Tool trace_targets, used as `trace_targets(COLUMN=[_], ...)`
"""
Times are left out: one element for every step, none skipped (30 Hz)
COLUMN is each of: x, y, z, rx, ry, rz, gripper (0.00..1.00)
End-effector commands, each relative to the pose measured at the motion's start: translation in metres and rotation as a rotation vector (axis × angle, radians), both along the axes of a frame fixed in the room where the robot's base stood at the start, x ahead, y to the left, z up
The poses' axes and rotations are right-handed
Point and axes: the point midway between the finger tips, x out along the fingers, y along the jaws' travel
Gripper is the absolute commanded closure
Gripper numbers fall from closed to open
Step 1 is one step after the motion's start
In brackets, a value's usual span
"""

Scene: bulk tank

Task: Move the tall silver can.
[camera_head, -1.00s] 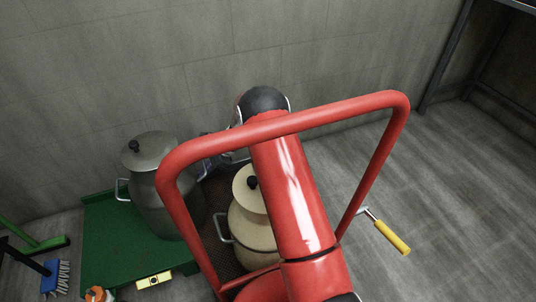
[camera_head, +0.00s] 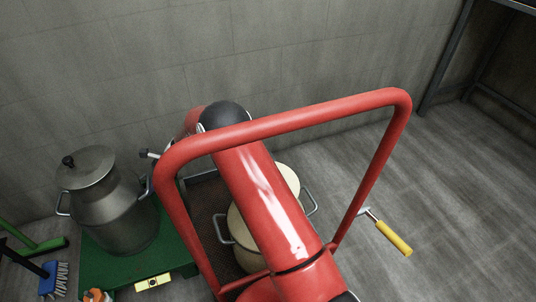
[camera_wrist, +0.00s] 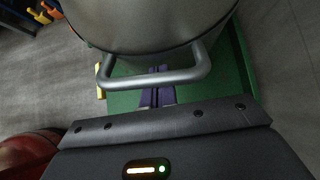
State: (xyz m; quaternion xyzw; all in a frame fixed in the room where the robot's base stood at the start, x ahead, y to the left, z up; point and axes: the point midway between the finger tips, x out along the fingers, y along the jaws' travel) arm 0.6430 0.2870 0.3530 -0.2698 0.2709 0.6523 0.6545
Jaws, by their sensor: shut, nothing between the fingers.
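The tall silver can (camera_head: 108,211) stands upright on the left part of the green platform (camera_head: 93,271), its lid on with a dark knob. It has a side handle on its left. In the wrist view the can's grey body (camera_wrist: 150,20) fills the top, with its other handle (camera_wrist: 155,77) across the middle. My gripper's purple fingers (camera_wrist: 158,88) are together, close to and partly overlapped by this handle, with nothing between them. I cannot tell whether they touch it. In the head view my red arm and the red frame hide most of the gripper.
A cream can (camera_head: 246,249) stands in a dark tray (camera_head: 206,197) right of the platform, partly behind my arm. A red tube frame (camera_head: 290,118) rises in front. A blue brush (camera_head: 51,280) and orange-topped bottle (camera_head: 95,295) are at lower left. Open floor lies right.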

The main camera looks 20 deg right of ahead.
Motion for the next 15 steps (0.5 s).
trace_targets(x=[0.0,0.0,0.0,0.0,0.0,0.0,0.0,0.0,0.0,0.0,0.0,-0.001,-0.001,0.0,0.0], y=[0.001,0.001,0.0,0.0,-0.001,-0.004,-0.006,-0.009,-0.014,-0.018,-0.023,-0.029,-0.035,-0.039,-0.046], z=[0.0,0.0,0.0,0.0,0.0,0.0,0.0,0.0,0.0,0.0,0.0,0.0,0.001,0.01,0.017], rx=[0.001,0.001,0.001,0.001,0.001,0.0,0.0,0.0,0.0,0.0,0.0,0.0,0.0,0.001,0.0], ry=[0.001,0.001,0.001,0.001,0.001,0.0,0.0,0.001,0.001,0.001,0.001,0.001,0.0,-0.004,-0.003], rz=[0.001,0.001,0.001,0.001,0.001,0.0,0.0,-0.001,-0.001,-0.001,-0.001,0.001,0.001,0.004,0.003], gripper=[1.0,1.0,1.0,1.0,1.0,1.0,1.0,1.0,1.0,1.0,1.0,1.0,1.0,1.0,1.0])
